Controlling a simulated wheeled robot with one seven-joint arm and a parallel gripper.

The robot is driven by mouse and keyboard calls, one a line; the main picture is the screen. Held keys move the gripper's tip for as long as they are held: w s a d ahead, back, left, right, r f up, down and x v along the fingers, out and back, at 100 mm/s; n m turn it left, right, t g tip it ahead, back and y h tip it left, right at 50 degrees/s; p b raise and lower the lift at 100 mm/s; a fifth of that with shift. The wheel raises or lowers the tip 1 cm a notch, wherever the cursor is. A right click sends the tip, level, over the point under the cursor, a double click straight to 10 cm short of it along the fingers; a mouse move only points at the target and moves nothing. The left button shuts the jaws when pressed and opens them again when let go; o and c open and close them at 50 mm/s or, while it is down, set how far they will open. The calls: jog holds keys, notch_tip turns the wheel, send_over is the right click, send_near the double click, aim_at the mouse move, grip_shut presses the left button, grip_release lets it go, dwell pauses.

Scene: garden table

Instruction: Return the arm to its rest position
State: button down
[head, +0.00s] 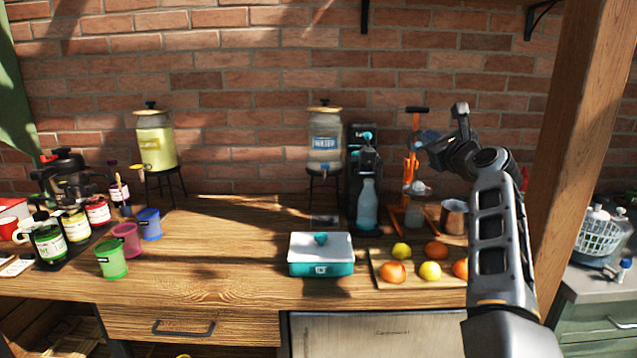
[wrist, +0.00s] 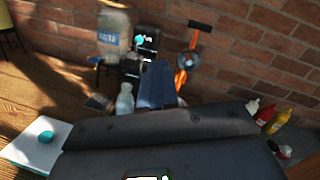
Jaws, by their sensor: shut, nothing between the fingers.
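My arm rises at the right of the head view, folded up above the counter. My gripper (head: 432,146) is held in the air in front of the brick wall, near the orange-framed press, and touches nothing that I can see. In the wrist view the gripper (wrist: 157,84) shows as a dark blue-grey shape with its fingers together and nothing held. The dark body of my wrist fills the lower part of that view.
A wooden post (head: 572,130) stands right of my arm.

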jog(key=s+d+f+n+g+h, duration=0.1)
jog(key=s+d+f+n+h, duration=0.15)
jog(key=s+f, duration=0.65)
jog(key=s+d+f+n+h, duration=0.1)
jog(key=s+d+f+n, duration=0.25)
jog(key=f, duration=0.85)
jog(key=s+f+n+g+h, duration=0.1)
jog(key=s+f+n, duration=0.3)
jog(key=s+f, duration=0.5)
jog(key=s+f+n, duration=0.4)
jog(key=s, duration=0.8)
jog(key=s+a+f+n, duration=0.15)
jog(key=s+n, duration=0.25)
jog(key=s, duration=0.7)
jog(key=s+a+n, duration=0.3)
jog(key=s+n, duration=0.1)
jog(key=s, duration=0.7)
jog(key=s+a+r+n, duration=0.2)
jog(key=s+r, duration=0.3)
jog(key=s, duration=0.3)
jog(key=s+a+r+n+g+y, duration=0.1)
jog(key=s+a+r+n, duration=0.2)
jog(key=s, duration=0.6)
notch_tip(320, 180, up, 2)
jog(key=shift+s+a+r+n+g, duration=0.1)
jog(key=shift+s+a+n+g, duration=0.15)
jog(key=shift+n, duration=0.95)
